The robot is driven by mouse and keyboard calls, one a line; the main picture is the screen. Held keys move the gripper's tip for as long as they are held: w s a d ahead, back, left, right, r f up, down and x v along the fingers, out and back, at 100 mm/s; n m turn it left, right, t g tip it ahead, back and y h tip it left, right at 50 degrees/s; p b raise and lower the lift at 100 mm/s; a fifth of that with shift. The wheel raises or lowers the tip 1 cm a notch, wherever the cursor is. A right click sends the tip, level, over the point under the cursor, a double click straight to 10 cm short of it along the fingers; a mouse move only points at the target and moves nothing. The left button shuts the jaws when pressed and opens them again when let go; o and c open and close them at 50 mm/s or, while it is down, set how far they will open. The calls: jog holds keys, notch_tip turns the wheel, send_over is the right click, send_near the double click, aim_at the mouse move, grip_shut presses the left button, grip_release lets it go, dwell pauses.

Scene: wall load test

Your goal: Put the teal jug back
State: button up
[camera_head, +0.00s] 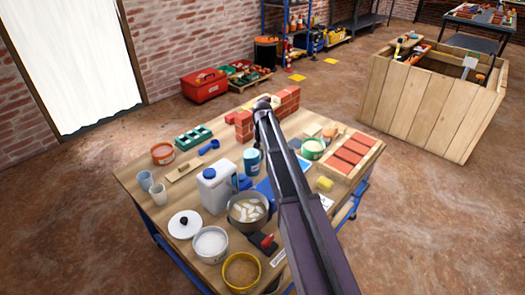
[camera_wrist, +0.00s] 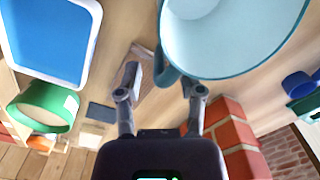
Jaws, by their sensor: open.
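The teal jug (camera_head: 252,162) stands upright on the wooden workbench, left of my arm in the head view. In the wrist view the teal jug (camera_wrist: 225,45) fills the top, and its handle points down toward my gripper (camera_wrist: 163,82). My gripper is open, with one finger on each side of the handle's lower end. The right finger is close to the jug's wall; I cannot tell if it touches.
Red bricks (camera_head: 283,103) stand just behind the jug, close to my gripper. A white jerrycan (camera_head: 216,188) and a metal pot (camera_head: 248,222) crowd the front left.

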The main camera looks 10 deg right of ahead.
jog(key=shift+r+p, duration=5.05)
jog(key=shift+r, duration=0.25)
jog(key=s+a+n, duration=0.2)
jog(key=s, duration=1.3)
jog(key=s+a+n, duration=0.2)
jog(key=s+a, duration=0.1)
jog(key=s, duration=1.2)
jog(key=shift+s+n, duration=0.25)
jog(key=shift+n, duration=0.05)
